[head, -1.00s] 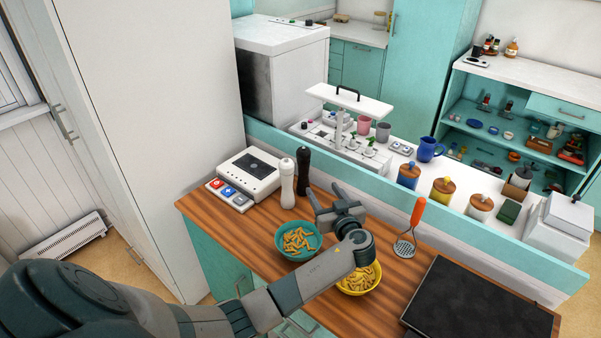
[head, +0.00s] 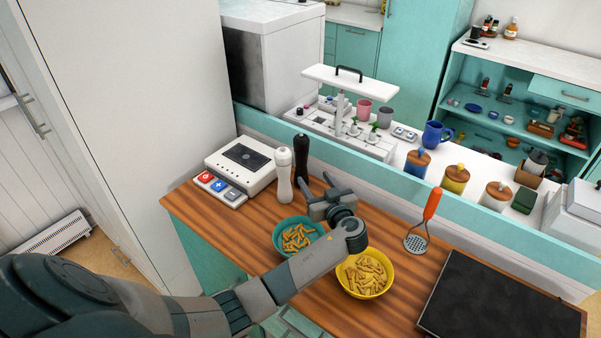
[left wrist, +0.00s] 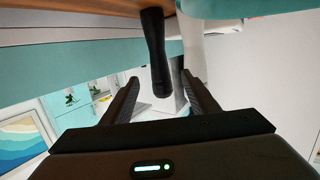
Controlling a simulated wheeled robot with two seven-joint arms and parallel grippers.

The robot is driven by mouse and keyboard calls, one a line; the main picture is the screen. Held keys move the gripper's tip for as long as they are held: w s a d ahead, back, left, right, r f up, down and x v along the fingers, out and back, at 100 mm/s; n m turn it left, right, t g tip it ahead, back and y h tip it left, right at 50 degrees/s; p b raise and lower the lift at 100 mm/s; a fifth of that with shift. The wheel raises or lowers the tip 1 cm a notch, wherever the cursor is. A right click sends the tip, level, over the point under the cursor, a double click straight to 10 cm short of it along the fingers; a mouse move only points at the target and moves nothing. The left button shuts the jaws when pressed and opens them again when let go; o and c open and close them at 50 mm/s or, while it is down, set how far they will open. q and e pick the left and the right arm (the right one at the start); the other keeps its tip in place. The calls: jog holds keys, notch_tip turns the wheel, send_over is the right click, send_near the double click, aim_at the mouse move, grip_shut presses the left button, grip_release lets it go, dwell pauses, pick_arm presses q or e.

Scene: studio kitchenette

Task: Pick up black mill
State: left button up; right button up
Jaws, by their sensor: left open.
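The black mill (head: 301,159) stands upright on the wooden counter, just behind and right of the white mill (head: 284,176). My left gripper (head: 316,187) is open and empty, low over the counter just in front and to the right of the black mill. In the left wrist view the scene appears upside down. There the black mill (left wrist: 155,50) shows between the two open fingers (left wrist: 160,78), with the white mill (left wrist: 193,45) close beside it, partly behind the right finger. I cannot tell whether a finger touches either mill. My right gripper is out of view.
A teal bowl (head: 279,240) and a yellow bowl (head: 344,277) of pasta sit close to my left forearm. A white scale (head: 240,163) stands left of the mills. A masher (head: 431,206) and a dark hob (head: 490,300) lie to the right. A teal ledge (head: 360,166) runs behind.

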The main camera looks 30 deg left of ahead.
aim_at(302, 170)
pick_arm(q)
notch_tip(302, 170, down, 4)
jog(key=b, duration=0.2)
jog(key=shift+w+a+r+b, duration=0.1)
jog(key=shift+r+b, duration=0.15)
jog(key=shift+b, duration=0.1)
jog(key=b+x, duration=0.1)
jog(key=x, duration=0.5)
jog(key=shift+w+a, duration=0.25)
jog(key=shift+a, duration=0.05)
